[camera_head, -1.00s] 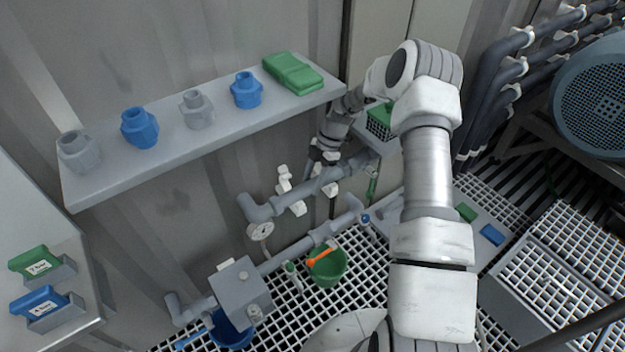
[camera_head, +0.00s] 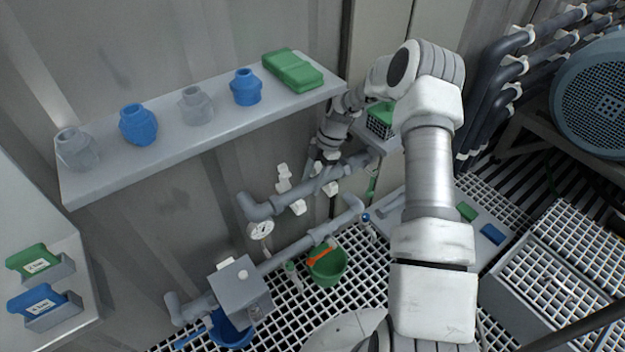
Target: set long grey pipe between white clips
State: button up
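A long grey pipe (camera_head: 282,203) with an elbow at its left end runs along the wall below the shelf, sloping up to the right. White clips (camera_head: 284,178) show above it, and another white clip (camera_head: 298,207) shows at its lower side. A further white piece (camera_head: 331,188) is near the pipe's right part. My gripper (camera_head: 318,160) points down at the pipe's middle-right part, close to or touching it. Its fingertips are small and partly hidden, so I cannot tell whether they are closed on the pipe, or whether the pipe is seated in the clips.
A shelf (camera_head: 222,126) above holds blue and grey fittings and a green box (camera_head: 292,71). My arm covers the middle right.

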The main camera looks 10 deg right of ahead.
jog(key=o, duration=0.4)
jog(key=shift+r, duration=0.1)
